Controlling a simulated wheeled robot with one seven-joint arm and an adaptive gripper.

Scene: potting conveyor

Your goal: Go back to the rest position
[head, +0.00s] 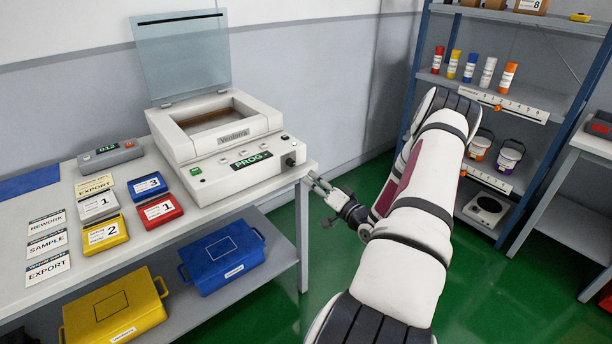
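My gripper (317,183) is at the end of my white arm, by the right end of the workbench (296,179). It points up and left, towards the bench corner and the dark knob of the white machine. It is small in this view, and I cannot tell whether its fingers are apart or closed. I see no object held in it. Whether it touches the bench corner is not clear.
The white machine (180,158) has its clear lid (183,60) raised. Coloured cases, including a red one (160,211), lie on the bench. Blue (222,256) and yellow (115,309) bins sit below. A shelf rack (417,60) stands behind my arm. Green floor (345,278) lies between.

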